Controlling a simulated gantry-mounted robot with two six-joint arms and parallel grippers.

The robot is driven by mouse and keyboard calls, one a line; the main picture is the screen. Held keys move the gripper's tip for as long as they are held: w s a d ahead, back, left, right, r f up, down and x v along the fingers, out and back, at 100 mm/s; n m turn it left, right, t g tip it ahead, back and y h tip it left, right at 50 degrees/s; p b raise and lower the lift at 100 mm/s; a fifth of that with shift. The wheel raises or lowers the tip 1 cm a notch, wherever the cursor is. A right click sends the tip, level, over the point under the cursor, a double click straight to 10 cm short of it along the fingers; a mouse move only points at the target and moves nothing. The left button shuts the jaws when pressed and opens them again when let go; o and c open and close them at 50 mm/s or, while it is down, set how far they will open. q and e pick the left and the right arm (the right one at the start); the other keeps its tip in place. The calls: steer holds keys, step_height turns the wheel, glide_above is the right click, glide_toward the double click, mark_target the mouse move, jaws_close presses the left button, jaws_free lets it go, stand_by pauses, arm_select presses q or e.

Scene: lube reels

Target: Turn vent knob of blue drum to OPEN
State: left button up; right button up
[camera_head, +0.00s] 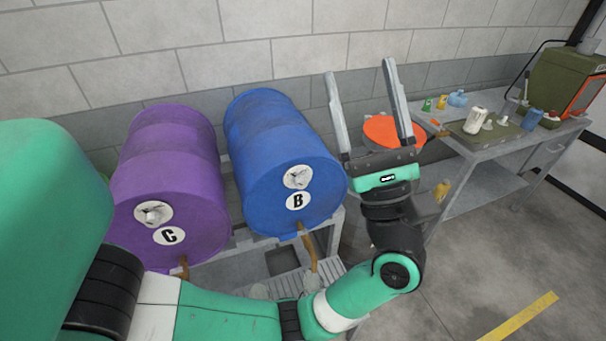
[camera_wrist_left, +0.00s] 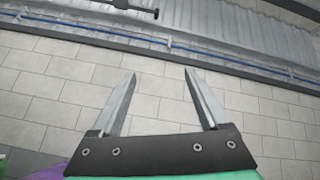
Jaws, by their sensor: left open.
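The blue drum (camera_head: 275,135) lies on its side on a rack, its round end marked B facing me. Its vent knob (camera_head: 297,177) is a small grey knob on a pale round plate above the B label; its exact setting is too small to read. My left gripper (camera_head: 360,82) is open and empty, to the right of the blue drum, with its fingers pointing up. In the left wrist view the same open gripper (camera_wrist_left: 158,95) has only wall and ceiling beyond its fingers. My right gripper is not in view.
A purple drum (camera_head: 168,185) marked C lies left of the blue one. An orange round object (camera_head: 393,133) is behind my left gripper. A grey workbench (camera_head: 480,145) with several bottles and a green machine (camera_head: 568,80) stands right. Floor at lower right is clear.

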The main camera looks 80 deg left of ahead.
arm_select(q)
steer(key=a+f+m+t+h+b, duration=0.1)
steer(key=a+f+h+b, duration=0.2)
steer(key=f, duration=1)
steer(key=a+f+t+h+b, duration=0.1)
steer(key=a+f+b, duration=0.4)
steer(key=f, duration=0.8)
steer(key=m+h+b, duration=0.2)
steer(key=m+b, duration=0.1)
steer(key=b, duration=0.4)
glide_toward(302, 185)
steer(key=x, duration=0.9)
steer(key=shift+a+b, duration=0.3)
steer(key=shift+a, duration=0.05)
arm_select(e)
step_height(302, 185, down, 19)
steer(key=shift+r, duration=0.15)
arm_select(q)
jaws_close()
steer(key=shift+r+y, duration=0.1)
steer(key=shift+y, duration=0.2)
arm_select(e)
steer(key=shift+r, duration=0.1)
